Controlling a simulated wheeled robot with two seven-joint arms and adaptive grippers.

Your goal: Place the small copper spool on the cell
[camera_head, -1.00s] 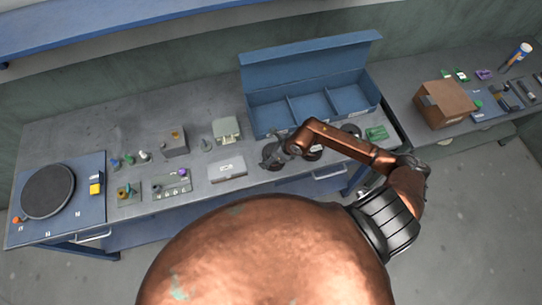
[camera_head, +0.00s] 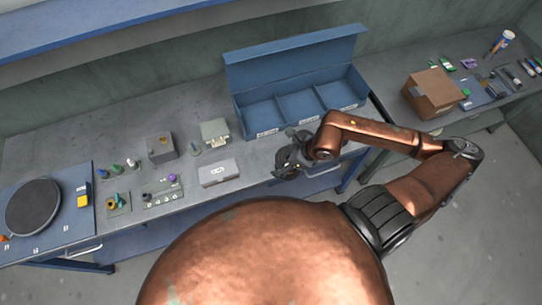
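My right arm comes in from the right, and its dark gripper (camera_head: 284,168) is over the front edge of the workbench, just in front of the blue bin. The fingers are small and dark, so I cannot tell whether they are open or shut. Dark round shapes lie at the gripper, but I cannot make out a small copper spool apart from it. A round black disc (camera_head: 33,206) lies on a blue board at the bench's left end; I cannot tell whether this is the cell. My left gripper is not in view.
The open blue three-compartment bin (camera_head: 240,121) looks empty. A white box (camera_head: 218,173), a grey block (camera_head: 160,148), a pale device (camera_head: 215,133) and small fixtures (camera_head: 161,191) stand left of the gripper. A cardboard box (camera_head: 433,93) is on the right bench.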

